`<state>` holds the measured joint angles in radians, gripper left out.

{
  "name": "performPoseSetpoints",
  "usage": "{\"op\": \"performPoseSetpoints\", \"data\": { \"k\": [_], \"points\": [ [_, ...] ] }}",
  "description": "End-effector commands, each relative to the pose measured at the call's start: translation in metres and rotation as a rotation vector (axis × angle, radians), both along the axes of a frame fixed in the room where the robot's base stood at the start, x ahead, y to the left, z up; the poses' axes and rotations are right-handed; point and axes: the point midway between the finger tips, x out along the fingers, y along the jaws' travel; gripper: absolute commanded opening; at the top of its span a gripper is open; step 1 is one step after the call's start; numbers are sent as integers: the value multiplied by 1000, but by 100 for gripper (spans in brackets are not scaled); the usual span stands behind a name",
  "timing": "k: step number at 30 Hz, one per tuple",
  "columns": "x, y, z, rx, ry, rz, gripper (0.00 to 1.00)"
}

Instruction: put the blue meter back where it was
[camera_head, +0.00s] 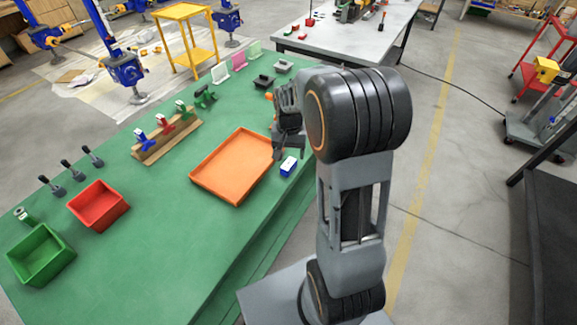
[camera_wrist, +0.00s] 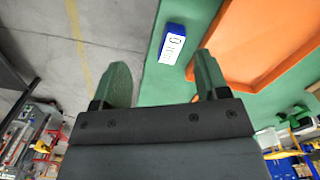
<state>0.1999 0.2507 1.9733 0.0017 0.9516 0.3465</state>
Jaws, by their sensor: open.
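The blue meter (camera_head: 289,166) is a small box with a blue body and a white face. It lies on the green bench top, beside the right edge of the orange tray and near the bench's edge. It also shows in the wrist view (camera_wrist: 172,44), its white face towards the camera, ahead of my fingertips. My gripper (camera_head: 288,153) is open and empty, just behind the meter in the head view. In the wrist view the two fingers (camera_wrist: 162,76) stand well apart with nothing between them.
The orange tray (camera_head: 236,168) is empty. A wooden rack (camera_head: 168,142) holds blue, red and green devices. A red bin (camera_head: 98,206) and a green bin (camera_head: 40,256) stand at the left. Pink and green stands (camera_head: 239,62) and dark blocks (camera_head: 263,81) are at the far end.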

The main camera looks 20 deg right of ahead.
Motion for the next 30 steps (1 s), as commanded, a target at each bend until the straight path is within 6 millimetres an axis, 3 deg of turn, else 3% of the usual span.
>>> {"op": "performPoseSetpoints", "data": {
  "k": [3, 7, 11, 24, 30],
  "points": [
    [34, -16, -12, -5, 9, -179, 68],
    [56, -20, 4, -14, -36, -336, 68],
    [55, -20, 1, -15, -30, -416, 68],
    [54, -20, -67, -15, -28, -439, 68],
    [54, -20, -80, -15, -30, -438, 68]
  ]
}}
